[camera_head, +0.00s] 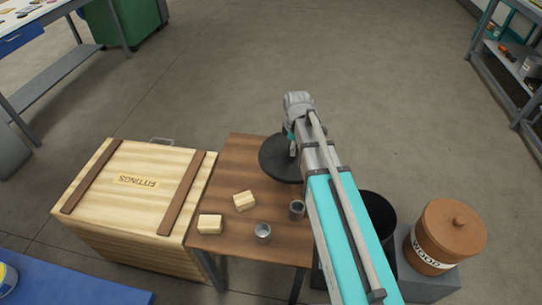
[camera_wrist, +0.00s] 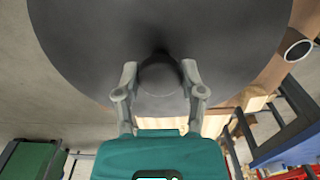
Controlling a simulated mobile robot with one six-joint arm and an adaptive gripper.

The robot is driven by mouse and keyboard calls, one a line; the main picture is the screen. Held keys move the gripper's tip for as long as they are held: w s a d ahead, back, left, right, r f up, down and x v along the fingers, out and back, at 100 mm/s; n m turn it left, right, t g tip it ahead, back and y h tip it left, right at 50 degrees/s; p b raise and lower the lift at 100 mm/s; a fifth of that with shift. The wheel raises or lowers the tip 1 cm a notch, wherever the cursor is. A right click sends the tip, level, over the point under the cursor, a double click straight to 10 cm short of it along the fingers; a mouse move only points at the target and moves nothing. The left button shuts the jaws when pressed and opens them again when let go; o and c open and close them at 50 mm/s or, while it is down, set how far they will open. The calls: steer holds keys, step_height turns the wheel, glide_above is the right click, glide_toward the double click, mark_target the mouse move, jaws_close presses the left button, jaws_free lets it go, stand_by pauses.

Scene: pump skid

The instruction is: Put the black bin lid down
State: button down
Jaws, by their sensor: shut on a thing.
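The black bin lid (camera_head: 275,163) is a dark round disc at the far right corner of the small wooden table (camera_head: 235,160). In the wrist view the lid (camera_wrist: 230,40) fills the upper part of the picture, with its round knob (camera_wrist: 158,80) at the centre. My gripper (camera_wrist: 158,72) is shut on the knob, one finger on each side. In the head view my gripper (camera_head: 291,146) is partly hidden by my arm. I cannot tell whether the lid touches the tabletop. The black bin (camera_head: 378,212) stands to the right, partly behind my arm.
Two wooden blocks (camera_head: 244,201) (camera_head: 210,224) and two metal cups (camera_head: 296,209) (camera_head: 263,232) stand on the table's nearer part. A crate marked FITTINGS (camera_head: 135,195) stands to the left. A lidded brown WOOD bin (camera_head: 447,240) stands at the right. The floor beyond is clear.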

mark_target(278, 142)
steer(key=w+a+f+b, duration=0.1)
steer(key=w, duration=0.1)
steer(key=w+a+f+b, duration=0.1)
steer(key=w+a, duration=0.1)
steer(key=w+a+f+b, duration=0.1)
steer(key=a, duration=0.1)
steer(key=shift+w+f, duration=0.35)
steer(key=shift+w, duration=0.05)
steer(key=shift+w+a+f+b, duration=0.45)
steer(key=shift+f+b, duration=0.35)
steer(key=shift+w+a+f+b, duration=0.5)
steer(key=shift+f+b, duration=0.25)
steer(key=shift+b, duration=0.1)
steer(key=shift+w+a+f+b, duration=0.45)
steer(key=shift+f+b, duration=0.35)
steer(key=shift+w+a+f+b, duration=0.25)
steer(key=shift+w+f+b, duration=0.05)
steer(key=shift+f+b, duration=1.7)
steer(key=shift+f, duration=0.1)
steer(key=shift+c, duration=1)
jaws_free()
steer(key=shift+r, duration=0.2)
